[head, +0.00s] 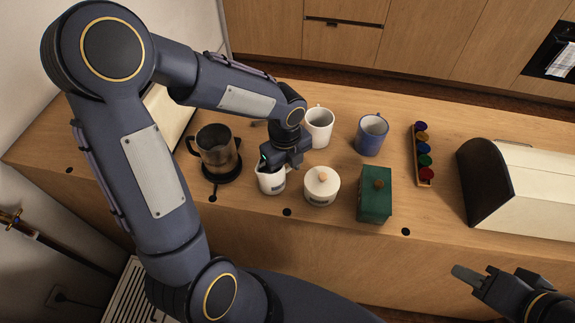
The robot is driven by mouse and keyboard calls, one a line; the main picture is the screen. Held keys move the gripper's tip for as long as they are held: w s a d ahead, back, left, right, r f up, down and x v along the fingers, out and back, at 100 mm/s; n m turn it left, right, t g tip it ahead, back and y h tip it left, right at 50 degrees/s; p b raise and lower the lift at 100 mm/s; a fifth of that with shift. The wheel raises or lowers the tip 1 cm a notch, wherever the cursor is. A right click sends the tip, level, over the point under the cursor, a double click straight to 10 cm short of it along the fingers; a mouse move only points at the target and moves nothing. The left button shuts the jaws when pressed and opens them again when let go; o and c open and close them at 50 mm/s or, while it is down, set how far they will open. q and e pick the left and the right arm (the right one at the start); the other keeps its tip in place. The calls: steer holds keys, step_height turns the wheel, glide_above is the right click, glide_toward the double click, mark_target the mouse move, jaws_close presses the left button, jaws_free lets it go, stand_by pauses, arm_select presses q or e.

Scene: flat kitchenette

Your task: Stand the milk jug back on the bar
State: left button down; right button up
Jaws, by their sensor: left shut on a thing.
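The milk jug (271,183) is a small white jug at the front edge of the wooden bar (300,231). My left gripper (277,166) reaches down from above and is shut on the jug's upper part. The jug looks upright; whether its base touches the bar cannot be told. My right gripper (469,280) is low at the right, in front of the bar and away from the jug. Its finger shows side-on, so its opening is unclear.
Behind are a white mug (319,127) and a blue mug (371,135). Further right are a green box (374,197), a capsule rack (418,152) and a bread bin (535,190).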

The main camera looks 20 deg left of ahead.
arm_select(q)
steer(key=shift+f, duration=0.15)
steer(key=c, duration=0.9)
jaws_free()
